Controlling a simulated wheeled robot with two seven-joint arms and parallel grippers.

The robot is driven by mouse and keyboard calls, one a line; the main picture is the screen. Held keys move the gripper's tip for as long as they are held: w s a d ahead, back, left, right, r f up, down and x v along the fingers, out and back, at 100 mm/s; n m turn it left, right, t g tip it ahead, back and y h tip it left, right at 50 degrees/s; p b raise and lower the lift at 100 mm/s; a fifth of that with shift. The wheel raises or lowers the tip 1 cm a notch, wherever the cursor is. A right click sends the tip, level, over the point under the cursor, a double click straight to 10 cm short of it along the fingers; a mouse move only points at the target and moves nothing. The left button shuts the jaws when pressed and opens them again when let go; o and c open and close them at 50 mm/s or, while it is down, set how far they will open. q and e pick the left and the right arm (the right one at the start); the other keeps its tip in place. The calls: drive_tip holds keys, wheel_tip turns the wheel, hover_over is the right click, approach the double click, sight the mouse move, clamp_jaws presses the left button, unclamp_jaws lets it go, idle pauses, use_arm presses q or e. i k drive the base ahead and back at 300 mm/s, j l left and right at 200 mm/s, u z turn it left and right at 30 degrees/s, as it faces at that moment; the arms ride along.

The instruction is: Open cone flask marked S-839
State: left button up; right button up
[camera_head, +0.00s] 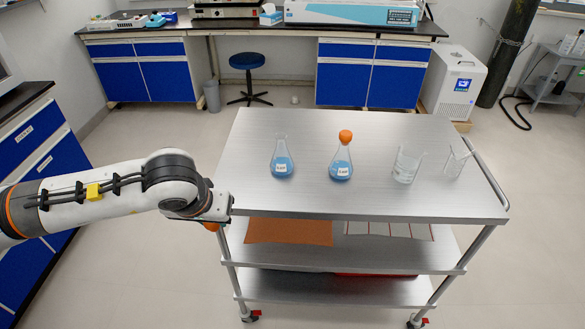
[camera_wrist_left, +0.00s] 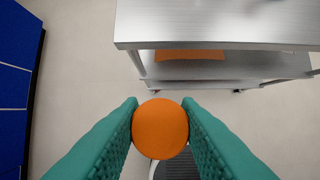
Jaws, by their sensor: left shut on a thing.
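Two cone flasks with blue liquid stand upright on the steel trolley top (camera_head: 390,195). The left cone flask (camera_head: 282,163) has an open neck. The right cone flask (camera_head: 341,165) carries an orange ball stopper (camera_head: 345,136). Their white labels are too small to read surely. My left gripper (camera_head: 213,222) is at the trolley's left front edge, off the top. In the left wrist view its green fingers (camera_wrist_left: 160,122) are shut on another orange ball stopper (camera_wrist_left: 160,129), which hangs clear of the trolley. My right gripper is not in view.
Two glass beakers (camera_head: 407,166) (camera_head: 455,164) stand at the right of the trolley top. The front and left of the top are clear. Lower shelves hold an orange mat (camera_head: 288,232) and a pale striped mat (camera_head: 388,231). A blue stool (camera_head: 247,61) stands behind.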

sight(282, 163)
drive_tip(key=i+z, duration=0.2)
drive_tip(key=z, duration=1.35)
drive_tip(key=i+j, duration=0.1)
drive_tip(key=j, duration=0.2)
drive_tip(key=i+j, duration=0.1)
drive_tip(key=j, duration=0.2)
drive_tip(key=i+j, duration=0.1)
drive_tip(key=j, duration=0.2)
drive_tip(key=i+z, duration=0.05)
